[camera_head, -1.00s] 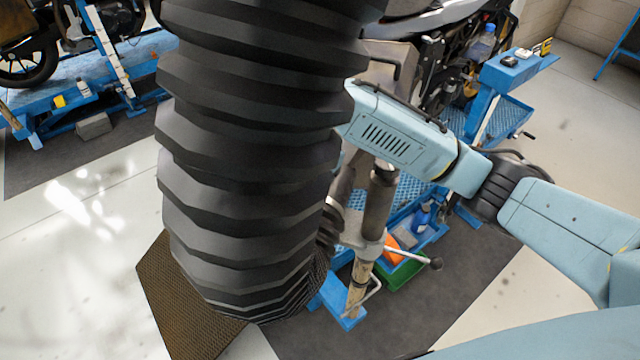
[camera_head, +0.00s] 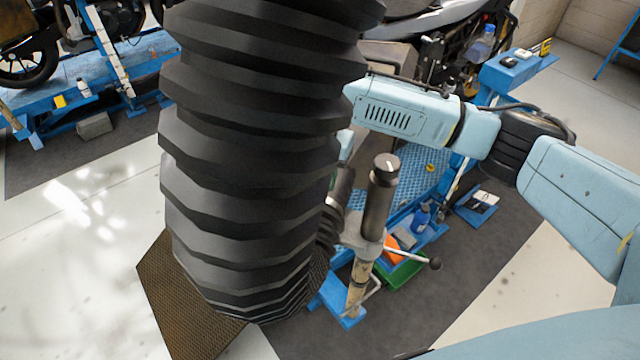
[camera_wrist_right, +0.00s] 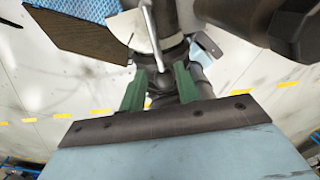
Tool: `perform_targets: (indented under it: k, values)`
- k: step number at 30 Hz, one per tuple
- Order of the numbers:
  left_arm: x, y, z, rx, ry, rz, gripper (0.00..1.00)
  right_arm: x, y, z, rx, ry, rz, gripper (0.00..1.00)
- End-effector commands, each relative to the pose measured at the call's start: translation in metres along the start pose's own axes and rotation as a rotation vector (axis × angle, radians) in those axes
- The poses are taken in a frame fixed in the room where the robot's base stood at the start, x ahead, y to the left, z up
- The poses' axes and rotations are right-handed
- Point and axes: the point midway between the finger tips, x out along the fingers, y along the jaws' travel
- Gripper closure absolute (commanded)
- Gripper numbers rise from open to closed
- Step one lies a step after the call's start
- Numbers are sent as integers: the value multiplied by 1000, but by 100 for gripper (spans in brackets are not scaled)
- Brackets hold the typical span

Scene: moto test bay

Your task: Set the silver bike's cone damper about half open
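The silver bike (camera_head: 440,25) stands at the top of the head view, partly cut off and behind the hose. A pale rod-like lever (camera_wrist_right: 150,30) shows in the right wrist view, running down toward a dark rounded end (camera_wrist_right: 162,78). It may be the damper's lever; the cone and flap position cannot be made out. My right gripper (camera_wrist_right: 160,90) has two green fingers apart, with the dark end between or just beyond them; contact cannot be told. My left gripper is not in view.
A thick black ribbed hose (camera_head: 250,160) fills the middle of the head view. Beside it stands a dark upright cylinder (camera_head: 380,205) and a ball-ended handle (camera_head: 435,263). A blue side platform (camera_head: 515,65) is at upper right. Pale floor is clear at left.

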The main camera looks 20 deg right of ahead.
Motion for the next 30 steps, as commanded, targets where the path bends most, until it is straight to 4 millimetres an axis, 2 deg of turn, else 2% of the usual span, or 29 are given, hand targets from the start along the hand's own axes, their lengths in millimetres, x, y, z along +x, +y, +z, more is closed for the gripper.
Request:
perform_targets:
  k: [3, 7, 18, 25, 30]
  values:
    - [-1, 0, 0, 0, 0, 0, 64, 18, 0, -1, 1, 1, -1, 68]
    - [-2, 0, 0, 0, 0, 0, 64, 30, 0, 0, 0, 0, -1, 68]
    - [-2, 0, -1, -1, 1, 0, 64, 35, 0, 0, -1, -1, 2, 68]
    - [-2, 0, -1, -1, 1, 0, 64, 35, 0, 0, 0, -1, 1, 98]
    - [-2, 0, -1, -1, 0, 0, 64, 35, 0, 0, 0, -1, 1, 100]
